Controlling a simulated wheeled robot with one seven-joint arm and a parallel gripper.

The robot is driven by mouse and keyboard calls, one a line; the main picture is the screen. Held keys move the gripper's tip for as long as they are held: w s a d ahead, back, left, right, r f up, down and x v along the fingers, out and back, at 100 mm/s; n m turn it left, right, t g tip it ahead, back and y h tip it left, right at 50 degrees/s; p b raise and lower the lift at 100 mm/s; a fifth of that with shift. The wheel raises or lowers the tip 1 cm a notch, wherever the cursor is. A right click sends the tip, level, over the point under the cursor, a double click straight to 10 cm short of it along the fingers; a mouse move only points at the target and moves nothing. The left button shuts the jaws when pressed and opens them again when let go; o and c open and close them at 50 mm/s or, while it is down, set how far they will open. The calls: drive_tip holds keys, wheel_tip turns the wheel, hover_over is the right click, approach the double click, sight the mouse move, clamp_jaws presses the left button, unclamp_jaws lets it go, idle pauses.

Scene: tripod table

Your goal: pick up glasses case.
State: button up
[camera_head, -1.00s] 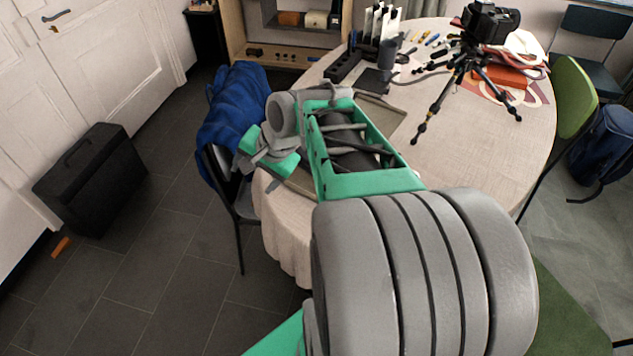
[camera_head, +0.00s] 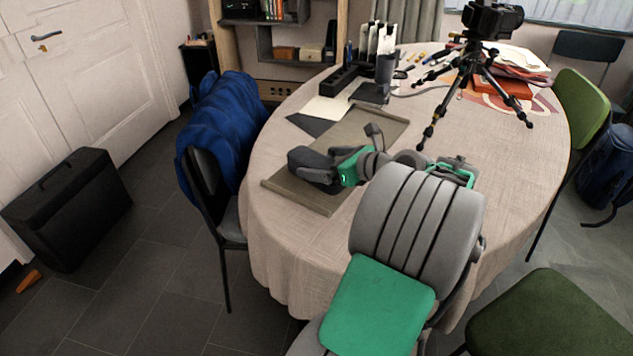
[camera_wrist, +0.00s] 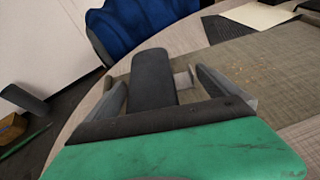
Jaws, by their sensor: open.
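The glasses case looks like a dark grey, rounded, elongated object (camera_wrist: 152,78) between my fingers in the wrist view. In the head view a dark shape (camera_head: 308,158) at my gripper's end appears to be it, over the left part of the olive-grey mat (camera_head: 386,122). My gripper (camera_head: 328,168) is low over the mat, and its two fingers are apart, one on each side of the case in the wrist view (camera_wrist: 160,88). I cannot tell whether either finger touches it. The case's near end is hidden behind the gripper's body.
A dark sheet and a cream paper (camera_head: 326,109) lie beyond the mat. A black organiser (camera_head: 341,78) and a camera tripod (camera_head: 470,70) stand farther back. A chair with a blue jacket (camera_head: 222,125) is at the table's left edge.

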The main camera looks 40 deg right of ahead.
drive_tip(key=shift+w+f, duration=0.15)
drive_tip(key=shift+w, duration=0.15)
drive_tip(key=c, duration=1.5)
